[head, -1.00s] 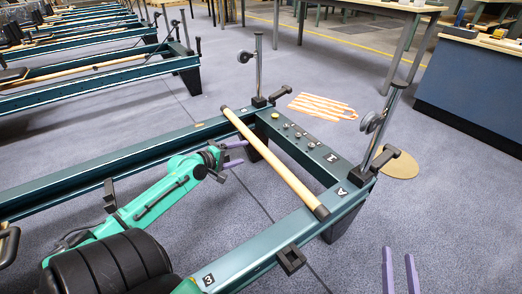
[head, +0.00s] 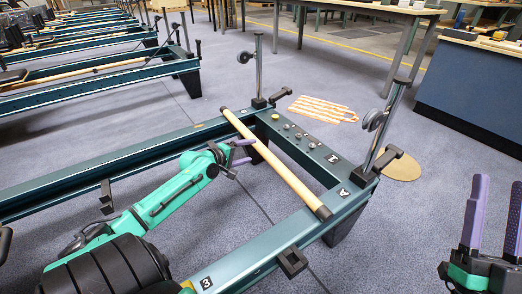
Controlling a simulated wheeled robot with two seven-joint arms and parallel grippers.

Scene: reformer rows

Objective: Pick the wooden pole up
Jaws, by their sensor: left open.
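The wooden pole (head: 282,172) is pale with dark end caps. It lies slantwise across the end of the nearest green reformer frame (head: 262,244), its ends resting on the two long rails. My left gripper (head: 250,152) is open, with its purple fingers at the left side of the pole's upper half. I cannot tell whether the fingers touch the pole or reach around it. My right gripper (head: 496,182) is at the right edge, fingers up and apart, empty and well away from the pole.
Metal posts (head: 388,125) stand at the frame's end corners. A striped orange mat (head: 323,108) and a tan round mat (head: 400,167) lie on the carpet beyond. More reformers (head: 95,75) stand at the upper left. A blue counter (head: 470,90) is at the right.

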